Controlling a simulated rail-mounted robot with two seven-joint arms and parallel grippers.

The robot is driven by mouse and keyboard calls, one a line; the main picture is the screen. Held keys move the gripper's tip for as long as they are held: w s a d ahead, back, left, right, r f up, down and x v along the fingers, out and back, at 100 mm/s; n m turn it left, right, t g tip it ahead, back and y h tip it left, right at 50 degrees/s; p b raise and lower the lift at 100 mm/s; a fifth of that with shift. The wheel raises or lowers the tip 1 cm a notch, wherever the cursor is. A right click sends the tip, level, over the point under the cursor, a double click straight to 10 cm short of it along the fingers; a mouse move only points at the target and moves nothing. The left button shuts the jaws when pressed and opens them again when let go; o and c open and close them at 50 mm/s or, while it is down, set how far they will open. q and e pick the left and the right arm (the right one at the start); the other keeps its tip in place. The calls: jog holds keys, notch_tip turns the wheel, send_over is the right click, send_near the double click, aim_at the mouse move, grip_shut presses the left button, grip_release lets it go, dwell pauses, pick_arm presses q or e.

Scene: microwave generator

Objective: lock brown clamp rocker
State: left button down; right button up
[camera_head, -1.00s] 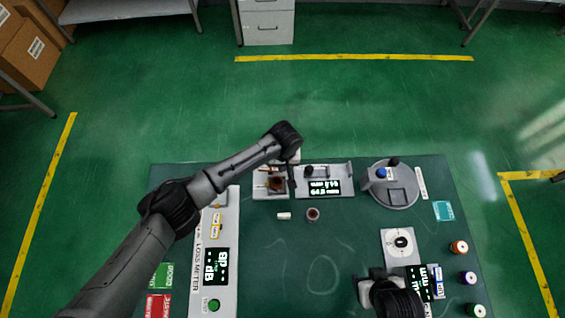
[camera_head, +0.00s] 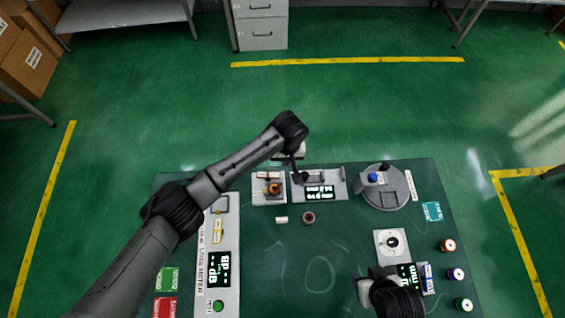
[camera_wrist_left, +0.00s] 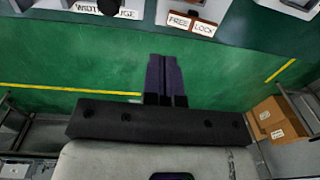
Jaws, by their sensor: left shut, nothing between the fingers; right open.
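The brown clamp rocker (camera_head: 273,189) sits on a light grey block (camera_head: 258,198) at the back of the green table. Its tilt is too small to tell.
A width gauge with a display (camera_head: 320,192) stands right of the clamp block. A round grey turntable (camera_head: 388,198) is further right. A loss meter panel (camera_head: 217,285) lies left. A small white cylinder (camera_head: 281,220) and a dark ring (camera_head: 308,218) lie in front.

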pick_arm(q)
jog(key=shift+w+d+r, duration=0.1)
jog(key=shift+d+r, duration=0.15)
jog(key=shift+r, duration=0.8)
jog(key=shift+d+r, duration=0.2)
jog(key=shift+r, duration=0.8)
